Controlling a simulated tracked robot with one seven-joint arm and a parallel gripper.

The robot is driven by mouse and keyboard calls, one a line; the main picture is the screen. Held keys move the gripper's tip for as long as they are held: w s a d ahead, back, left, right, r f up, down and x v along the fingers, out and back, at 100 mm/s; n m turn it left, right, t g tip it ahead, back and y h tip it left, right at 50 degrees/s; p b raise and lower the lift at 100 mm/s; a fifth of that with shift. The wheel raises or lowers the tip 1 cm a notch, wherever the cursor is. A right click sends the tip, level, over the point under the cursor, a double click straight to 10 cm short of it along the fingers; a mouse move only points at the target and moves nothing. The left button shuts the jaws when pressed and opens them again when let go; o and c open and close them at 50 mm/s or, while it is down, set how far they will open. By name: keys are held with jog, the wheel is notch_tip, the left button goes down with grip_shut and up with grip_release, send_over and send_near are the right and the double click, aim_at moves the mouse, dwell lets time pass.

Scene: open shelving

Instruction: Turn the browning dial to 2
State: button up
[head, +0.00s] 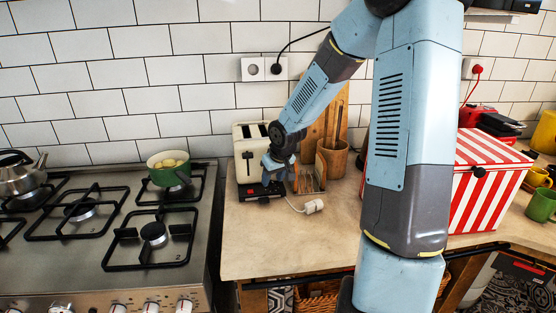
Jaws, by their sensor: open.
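A cream toaster (246,140) with a dark lower front stands on the wooden counter, right of the stove. The browning dial cannot be made out; it is too small or hidden behind my gripper. My gripper (279,180) points down at the toaster's front right side, in front of it. It looks open and empty, with its fingers small in this view. Whether it touches the toaster cannot be told. A small red spot (263,200) shows low on the toaster's front.
A wooden rack (312,185) and a utensil holder (334,160) stand close on the right. A white plug (314,206) with its cord lies on the counter. A gas stove (130,272) with a green pot (168,176) is left. A red-striped box (470,200) stands right. The front counter (270,245) is clear.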

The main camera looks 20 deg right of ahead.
jog(key=v, duration=1.2)
dwell(0.4)
jog(key=shift+r, duration=0.1)
jog(key=shift+c, duration=0.5)
